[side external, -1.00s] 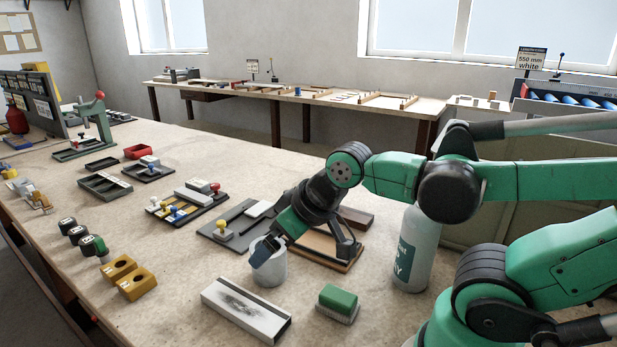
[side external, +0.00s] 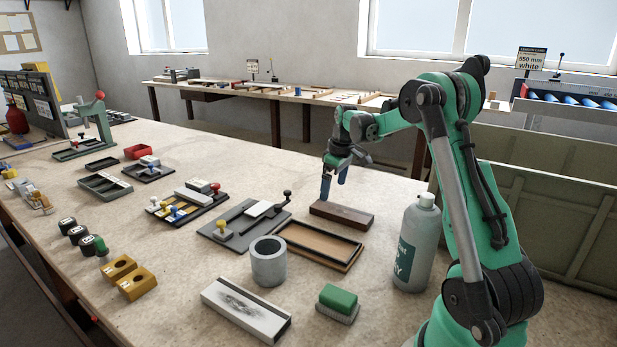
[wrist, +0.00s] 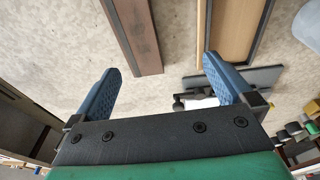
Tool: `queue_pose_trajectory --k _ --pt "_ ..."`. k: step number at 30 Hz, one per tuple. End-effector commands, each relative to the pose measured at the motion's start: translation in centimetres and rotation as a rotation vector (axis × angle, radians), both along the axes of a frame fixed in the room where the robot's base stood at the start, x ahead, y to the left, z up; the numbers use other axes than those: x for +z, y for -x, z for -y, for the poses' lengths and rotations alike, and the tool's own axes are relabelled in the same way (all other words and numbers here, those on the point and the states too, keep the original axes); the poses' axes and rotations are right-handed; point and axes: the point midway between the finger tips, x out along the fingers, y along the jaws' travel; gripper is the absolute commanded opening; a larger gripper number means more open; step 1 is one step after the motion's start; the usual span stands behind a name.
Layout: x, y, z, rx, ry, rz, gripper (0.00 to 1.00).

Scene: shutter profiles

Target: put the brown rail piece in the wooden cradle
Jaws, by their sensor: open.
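The brown rail piece (side external: 342,215) is a dark brown bar lying on the bench. In the wrist view it (wrist: 133,38) lies ahead, between the lines of the two fingers and nearer the left one. The wooden cradle (side external: 318,244) is a shallow tan tray with dark edges, just in front of the rail piece, and looks empty. It also shows in the wrist view (wrist: 236,32), right of the rail piece. My gripper (side external: 334,190) points down with its blue fingers apart and empty. It is above and behind the rail piece's left end, apart from it.
A grey cup (side external: 268,265) stands in front of the cradle, and a grey bottle (side external: 416,245) stands to its right. A grey fixture (side external: 243,222) with a black knob is close on the left. A white block (side external: 246,308) and a green brush (side external: 338,301) lie in front.

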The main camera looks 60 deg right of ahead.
Motion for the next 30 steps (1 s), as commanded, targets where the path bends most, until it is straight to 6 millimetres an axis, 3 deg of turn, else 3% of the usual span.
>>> queue_pose_trajectory --k 3,6,18,28,29,30 --pt "-1.7 1.0 2.4 0.000 -0.021 -0.022 1.00" --pt "-2.5 1.4 3.2 0.004 -0.031 -0.031 1.00" --pt "-7.4 0.9 3.3 0.006 -0.032 -0.031 1.00" --pt "-8.1 0.8 3.3 0.006 -0.032 -0.030 1.00" --pt "-8.1 0.8 3.3 0.006 -0.032 -0.030 0.97" --pt "-8.0 0.8 3.3 0.006 -0.032 -0.030 0.86"
